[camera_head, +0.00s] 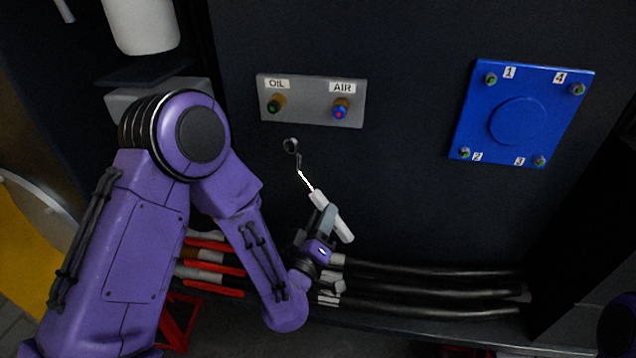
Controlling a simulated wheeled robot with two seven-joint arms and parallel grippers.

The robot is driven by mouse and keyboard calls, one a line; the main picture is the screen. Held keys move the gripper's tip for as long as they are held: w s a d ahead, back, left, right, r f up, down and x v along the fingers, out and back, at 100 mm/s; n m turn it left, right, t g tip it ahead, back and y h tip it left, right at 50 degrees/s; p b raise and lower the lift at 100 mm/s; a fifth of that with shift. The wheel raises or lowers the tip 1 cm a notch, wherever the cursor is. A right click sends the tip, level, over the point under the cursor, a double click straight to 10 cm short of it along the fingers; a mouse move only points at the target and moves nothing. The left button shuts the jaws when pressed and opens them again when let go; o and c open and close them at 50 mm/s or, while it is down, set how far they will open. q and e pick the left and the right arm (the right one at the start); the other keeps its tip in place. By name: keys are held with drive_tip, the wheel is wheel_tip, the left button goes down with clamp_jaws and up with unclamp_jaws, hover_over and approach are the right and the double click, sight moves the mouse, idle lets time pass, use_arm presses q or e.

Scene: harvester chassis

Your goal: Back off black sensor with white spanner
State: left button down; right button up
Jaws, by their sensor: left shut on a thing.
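The white spanner (344,231) has a white handle, a thin shaft and a dark ring head. My left gripper (327,215) is shut on its handle. The spanner tilts up and to the left, with its head just below the grey panel and apart from both sensors in the picture. The black sensor (274,106), dark with a green centre on a brass fitting, sits under the OIL label on the grey panel (309,112). My right gripper is out of view.
A blue sensor (340,112) with a red centre sits under the AIR label. A blue plate (518,122) with several numbered bolts is on the wall at right. Black hoses (440,285) and red-and-grey parts run low along the wall. A white cylinder (141,25) hangs at upper left.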

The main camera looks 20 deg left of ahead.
sight(311, 193)
use_arm(q)
drive_tip(key=s+a+r+y+p, duration=0.1)
drive_tip(key=s+a+r+y, duration=0.1)
drive_tip(key=s+r+y, duration=0.4)
drive_tip(key=shift+n+g+y, duration=0.4)
drive_tip(key=shift+n, duration=0.1)
drive_tip(key=x, duration=0.5)
drive_tip(key=shift+w+d+f, duration=0.25)
drive_tip(key=shift+w+f, duration=0.05)
drive_tip(key=shift+w, duration=0.25)
drive_tip(key=shift+w, duration=0.1)
drive_tip(key=shift+w+a, duration=0.15)
drive_tip(key=shift+w, duration=0.4)
drive_tip(key=shift+w+a, duration=0.15)
drive_tip(key=shift+w, duration=0.4)
